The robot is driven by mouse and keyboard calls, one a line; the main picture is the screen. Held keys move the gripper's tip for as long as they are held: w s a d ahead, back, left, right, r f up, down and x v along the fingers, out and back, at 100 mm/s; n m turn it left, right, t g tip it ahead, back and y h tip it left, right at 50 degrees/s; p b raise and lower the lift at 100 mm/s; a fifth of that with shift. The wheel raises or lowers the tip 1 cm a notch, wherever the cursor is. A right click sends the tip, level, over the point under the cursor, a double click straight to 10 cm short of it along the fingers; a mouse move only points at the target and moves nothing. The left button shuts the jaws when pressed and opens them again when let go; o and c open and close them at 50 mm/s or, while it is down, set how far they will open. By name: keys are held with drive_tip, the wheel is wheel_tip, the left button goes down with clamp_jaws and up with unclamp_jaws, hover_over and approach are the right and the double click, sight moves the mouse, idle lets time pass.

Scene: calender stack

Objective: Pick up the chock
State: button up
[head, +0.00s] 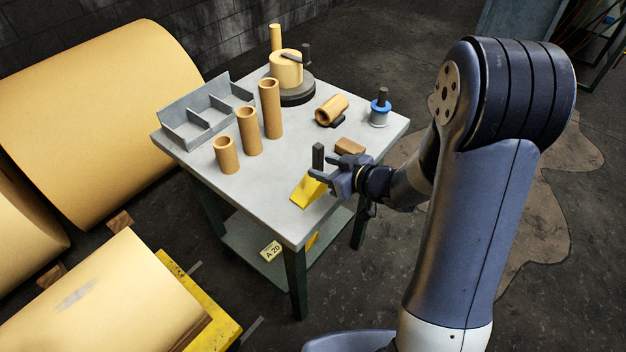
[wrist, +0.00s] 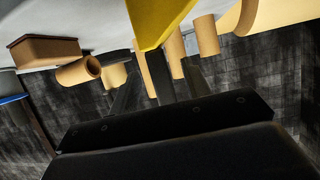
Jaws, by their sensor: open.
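The chock, a yellow wedge (head: 307,191), lies on the grey table (head: 222,182) near its front right edge. In the wrist view the yellow chock (wrist: 158,18) fills the top middle, close to the camera. My gripper (head: 317,166) is open at the chock's upper end, and its jaws partly cover that end. In the wrist view the dark fingers reach up towards the yellow shape. I cannot tell whether the fingers touch it.
A brown block (head: 349,146) sits just behind my gripper. Several cardboard tubes (head: 249,131) stand to the left, by a grey divided tray (head: 207,113). A lying tube (head: 332,108), a blue-ringed spool (head: 379,112) and a round dark stand (head: 297,93) are further back.

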sight(313, 163)
drive_tip(key=shift+x, duration=2.4)
drive_tip(key=shift+c, duration=0.5)
clamp_jaws()
drive_tip(key=shift+r, duration=0.1)
